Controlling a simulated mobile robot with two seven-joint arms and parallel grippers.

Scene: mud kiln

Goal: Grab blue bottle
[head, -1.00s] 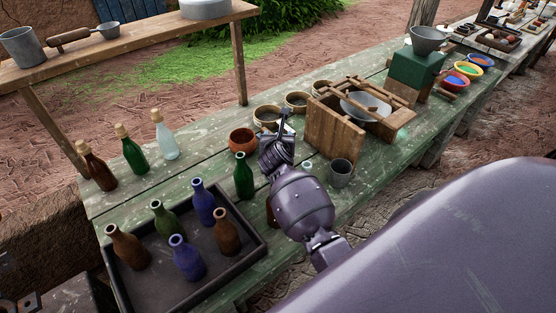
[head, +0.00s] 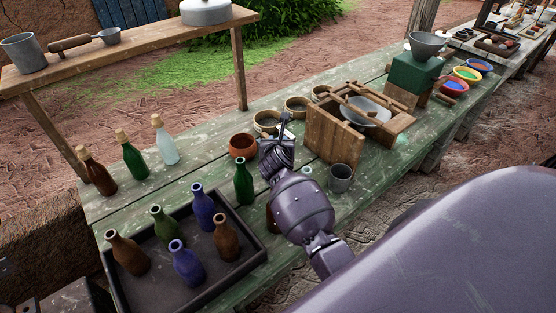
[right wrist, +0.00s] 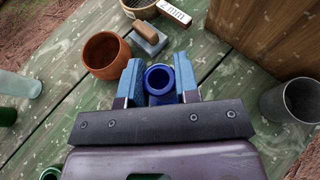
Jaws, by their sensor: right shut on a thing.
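A blue bottle (right wrist: 159,79) stands between the two fingers of my right gripper (right wrist: 158,85) in the right wrist view, seen from above with its round mouth showing. The fingers are shut on it. In the head view my right gripper (head: 279,143) is over the green table, and its own hand hides the held bottle. Two other blue bottles, one at the back (head: 203,209) and one at the front (head: 186,264), stand upright in the dark tray (head: 252,225). My left gripper is not clearly seen.
A green bottle (head: 244,181) stands between the tray and my right arm. A clay bowl (head: 243,145), a grey cup (head: 340,178) and a wooden box (head: 334,136) are close to my right gripper. Several corked bottles stand at the table's back left.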

